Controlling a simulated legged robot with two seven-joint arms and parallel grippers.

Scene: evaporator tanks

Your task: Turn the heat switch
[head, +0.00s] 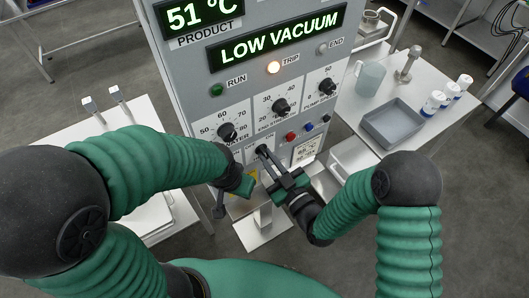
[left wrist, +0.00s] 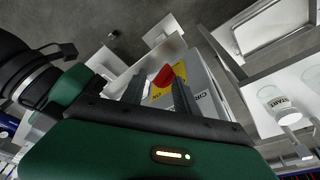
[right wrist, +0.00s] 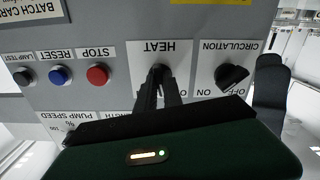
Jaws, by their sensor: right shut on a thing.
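The heat switch (right wrist: 158,73) is a black knob under the label HEAT on the grey control panel (head: 180,62). My right gripper (right wrist: 159,88) is shut on it, seen upside down in the right wrist view. In the head view the right gripper (head: 266,153) reaches the lower panel, and its fingers partly hide the switch. My left gripper (left wrist: 158,92) has its fingers apart with nothing held. It hangs near the lower left of the panel, facing a red handle (left wrist: 164,76) on a yellow plate (left wrist: 180,70).
A circulation knob (right wrist: 230,77) sits beside the heat switch. Stop (right wrist: 97,74), reset (right wrist: 60,76) and lamp test buttons are on its other side. The display reads LOW VACUUM, and the trip lamp (head: 273,67) glows. A side table holds a grey tray (head: 392,124) and bottles.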

